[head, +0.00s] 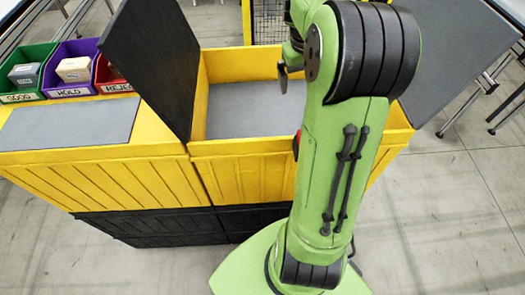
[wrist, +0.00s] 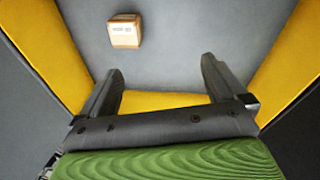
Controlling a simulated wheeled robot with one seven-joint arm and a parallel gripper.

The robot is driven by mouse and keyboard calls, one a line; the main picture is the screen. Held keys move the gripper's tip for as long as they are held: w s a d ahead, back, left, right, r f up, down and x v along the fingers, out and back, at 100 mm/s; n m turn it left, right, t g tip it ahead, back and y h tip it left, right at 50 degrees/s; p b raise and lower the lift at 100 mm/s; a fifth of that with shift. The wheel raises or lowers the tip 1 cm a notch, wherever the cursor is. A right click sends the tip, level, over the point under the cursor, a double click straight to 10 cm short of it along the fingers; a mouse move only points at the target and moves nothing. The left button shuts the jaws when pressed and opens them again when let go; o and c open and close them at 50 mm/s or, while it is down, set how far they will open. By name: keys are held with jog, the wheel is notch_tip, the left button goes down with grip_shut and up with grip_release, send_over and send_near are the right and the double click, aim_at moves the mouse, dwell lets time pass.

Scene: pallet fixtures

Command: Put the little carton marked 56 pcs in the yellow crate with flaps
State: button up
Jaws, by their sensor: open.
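The yellow crate with flaps (head: 246,164) stands open in the middle of the head view, with one dark flap (head: 150,55) raised at its left and another (head: 465,60) spread at its right. In the wrist view a little brown carton (wrist: 125,31) lies on the grey floor of the crate (wrist: 40,40), apart from my fingers. Its printed label is too small to read. My gripper (wrist: 161,66) is open and empty above the crate, with the carton ahead of the left finger.
At the left stand a green bin (head: 22,97) marked GOOD, a purple bin (head: 70,92) marked HOLD and a red bin (head: 117,87) marked REJECT. The first two hold small boxes. A grey panel (head: 68,124) lies on the yellow surface left of the crate.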

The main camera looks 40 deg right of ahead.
jog(key=s+a+r+n+t+h, duration=0.1)
jog(key=s+a+r, duration=0.15)
jog(key=a, duration=0.45)
jog(key=s+a+r+n+t, duration=0.1)
jog(key=a+r, duration=0.2)
jog(key=a, duration=0.3)
jog(key=s+a+f+n+t+y, duration=0.2)
jog(key=s+a+t, duration=0.1)
jog(key=s+a, duration=0.8)
jog(key=shift+s+a+f, duration=0.2)
jog(key=shift+a+f, duration=0.05)
jog(key=shift+f, duration=0.05)
